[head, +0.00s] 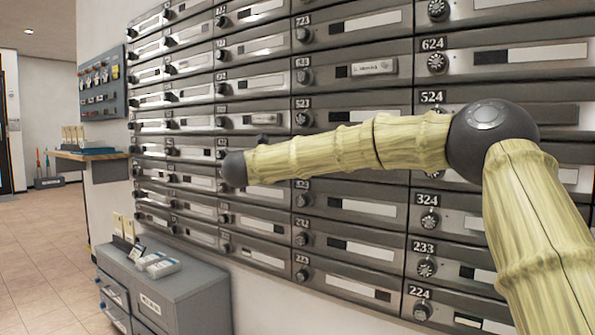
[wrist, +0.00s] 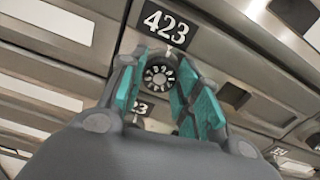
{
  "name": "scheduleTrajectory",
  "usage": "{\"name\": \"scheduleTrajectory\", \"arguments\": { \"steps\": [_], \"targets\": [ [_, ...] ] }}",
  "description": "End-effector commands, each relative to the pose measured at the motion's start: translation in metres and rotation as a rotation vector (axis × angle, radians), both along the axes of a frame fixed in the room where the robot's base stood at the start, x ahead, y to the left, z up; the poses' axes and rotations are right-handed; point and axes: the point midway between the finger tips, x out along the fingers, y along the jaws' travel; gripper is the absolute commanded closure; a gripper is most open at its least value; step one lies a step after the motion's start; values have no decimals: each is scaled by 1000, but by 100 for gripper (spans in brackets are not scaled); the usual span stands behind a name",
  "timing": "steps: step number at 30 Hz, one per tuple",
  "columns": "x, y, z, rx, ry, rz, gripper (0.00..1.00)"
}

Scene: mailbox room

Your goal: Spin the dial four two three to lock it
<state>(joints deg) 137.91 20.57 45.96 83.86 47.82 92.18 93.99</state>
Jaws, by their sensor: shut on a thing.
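The dial of box 423 (wrist: 159,77) is a round dark knob with pale marks around its face, just below the white-on-black 423 number plate (wrist: 166,22) in the wrist view. My gripper (wrist: 160,82) has its teal finger pads on either side of this dial, shut on it. In the head view my arm crosses in front of the mailbox wall and hides the 423 box, its dial and my gripper's fingers.
The grey mailbox wall (head: 361,207) fills the right and middle, with more dials close by, such as 324 (head: 429,221) and 624 (head: 437,62). A grey cabinet (head: 180,285) stands at lower left against the wall. A small shelf (head: 92,155) and open tiled floor (head: 45,240) lie further left.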

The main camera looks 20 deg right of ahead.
Motion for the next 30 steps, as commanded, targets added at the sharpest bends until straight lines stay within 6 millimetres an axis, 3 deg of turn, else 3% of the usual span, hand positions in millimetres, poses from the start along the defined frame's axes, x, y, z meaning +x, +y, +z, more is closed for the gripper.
{"name": "scheduleTrajectory", "arguments": {
  "steps": [20,21,24,30],
  "targets": [
    [0,-1,0,39,-49,-1,91],
    [0,-1,0,39,-49,-1,64],
    [0,-1,0,40,-49,0,46],
    [0,0,0,39,-50,0,45]
  ]
}}
